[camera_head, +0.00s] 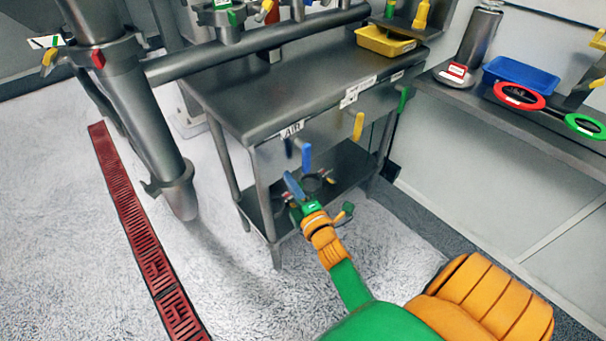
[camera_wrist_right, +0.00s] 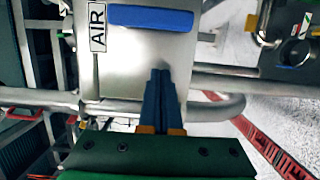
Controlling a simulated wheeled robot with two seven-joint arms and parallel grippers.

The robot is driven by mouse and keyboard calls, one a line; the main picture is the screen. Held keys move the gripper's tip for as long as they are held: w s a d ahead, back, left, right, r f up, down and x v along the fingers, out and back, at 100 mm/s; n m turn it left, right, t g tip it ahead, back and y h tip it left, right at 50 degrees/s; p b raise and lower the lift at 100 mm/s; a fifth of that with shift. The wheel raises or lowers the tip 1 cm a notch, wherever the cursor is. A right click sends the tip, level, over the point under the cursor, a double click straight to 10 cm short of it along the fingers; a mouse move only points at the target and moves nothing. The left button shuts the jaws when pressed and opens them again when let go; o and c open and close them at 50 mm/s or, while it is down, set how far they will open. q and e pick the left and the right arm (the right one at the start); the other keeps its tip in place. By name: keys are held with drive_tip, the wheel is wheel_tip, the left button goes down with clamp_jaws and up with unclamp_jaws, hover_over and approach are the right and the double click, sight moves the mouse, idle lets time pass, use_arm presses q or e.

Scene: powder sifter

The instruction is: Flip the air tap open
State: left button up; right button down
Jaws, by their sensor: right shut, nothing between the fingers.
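The air tap's blue handle (camera_head: 306,157) hangs upright under the AIR label (camera_head: 292,130) on the front panel of the steel bench. In the right wrist view the blue handle (camera_wrist_right: 150,18) lies across the top, beside the AIR label (camera_wrist_right: 97,27). My right gripper (camera_head: 290,180) is in front of the bench, a little below and to the left of the handle in the head view. Its blue fingers (camera_wrist_right: 160,75) are closed together and empty, and a gap shows between their tips and the handle. The tap's body is not clearly visible. My left gripper is not in view.
A yellow handle (camera_head: 358,126) hangs further right on the panel, with a green one (camera_head: 403,99) beyond it. A steel rail runs close to the fingers in the wrist view. The bench (camera_head: 270,95) has a lower shelf holding small fittings. A red floor grate (camera_head: 150,250) lies left.

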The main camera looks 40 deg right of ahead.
drive_tip(key=d, duration=0.4)
drive_tip(key=shift+w+p, duration=0.15)
drive_tip(key=shift+p, duration=0.15)
drive_tip(key=shift+d+f+n+b, duration=0.15)
drive_tip(key=shift+n+b, duration=0.25)
drive_tip(key=shift+b, duration=0.15)
